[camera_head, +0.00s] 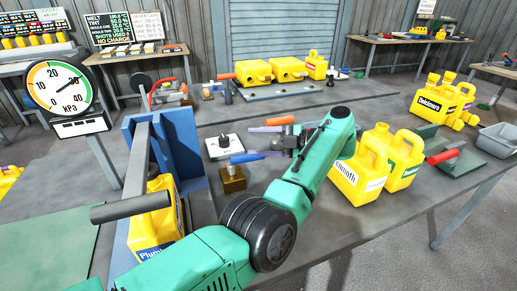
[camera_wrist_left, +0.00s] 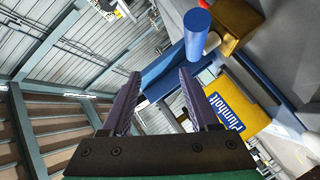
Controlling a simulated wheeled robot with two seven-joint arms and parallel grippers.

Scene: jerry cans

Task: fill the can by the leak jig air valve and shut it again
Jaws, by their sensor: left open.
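The leak jig (camera_head: 182,140) is a blue frame on the left of the bench, with a grey bar across its front. A yellow can labelled Plumholt (camera_head: 150,225) sits upright in it, partly hidden by the bar and my arm. It also shows in the left wrist view (camera_wrist_left: 235,108). The air valve (camera_head: 232,181) is a brass block with a blue handle (camera_head: 247,157). The wrist view shows the blue handle (camera_wrist_left: 197,32) beyond my fingers. My left gripper (camera_head: 265,141) is open and empty, its purple fingers close to the handle and apparently apart from it. My right gripper is out of view.
A round kPa gauge (camera_head: 60,87) stands left of the jig, its needle pointing upper right. A white box with a black knob (camera_head: 223,146) sits behind the valve. Yellow cans (camera_head: 360,173) stand right of my arm.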

